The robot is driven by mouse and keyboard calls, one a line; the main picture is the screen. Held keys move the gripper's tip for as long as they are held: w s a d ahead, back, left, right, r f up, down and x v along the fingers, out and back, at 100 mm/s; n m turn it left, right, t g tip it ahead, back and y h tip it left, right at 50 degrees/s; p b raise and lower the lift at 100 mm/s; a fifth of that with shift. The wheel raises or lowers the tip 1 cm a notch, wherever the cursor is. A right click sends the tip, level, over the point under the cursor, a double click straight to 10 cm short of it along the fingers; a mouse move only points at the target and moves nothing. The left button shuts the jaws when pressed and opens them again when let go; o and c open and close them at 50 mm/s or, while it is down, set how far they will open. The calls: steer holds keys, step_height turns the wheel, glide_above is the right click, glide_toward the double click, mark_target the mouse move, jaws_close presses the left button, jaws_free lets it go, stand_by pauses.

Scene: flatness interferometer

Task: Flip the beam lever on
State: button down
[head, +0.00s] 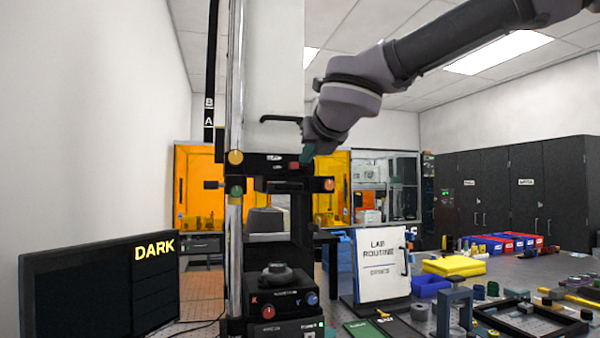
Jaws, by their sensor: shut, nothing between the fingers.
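The interferometer stands upright in the middle of the head view, with a tall white housing (274,60) and chrome posts. My gripper (307,157) is shut and empty, pointing down just right of and below that bar. Its fingertips are small and dark here, and I cannot tell whether they touch the instrument. A monitor (95,290) at lower left reads "DARK".
Below the housing are a black bracket with coloured knobs (236,158) and a black stage (284,291). A "LAB ROUTINE" binder (383,262) stands right of it.

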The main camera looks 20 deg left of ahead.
mark_target(301, 166)
steer(key=shift+w, duration=0.1)
steer(key=x, duration=1)
steer(key=shift+d, duration=0.15)
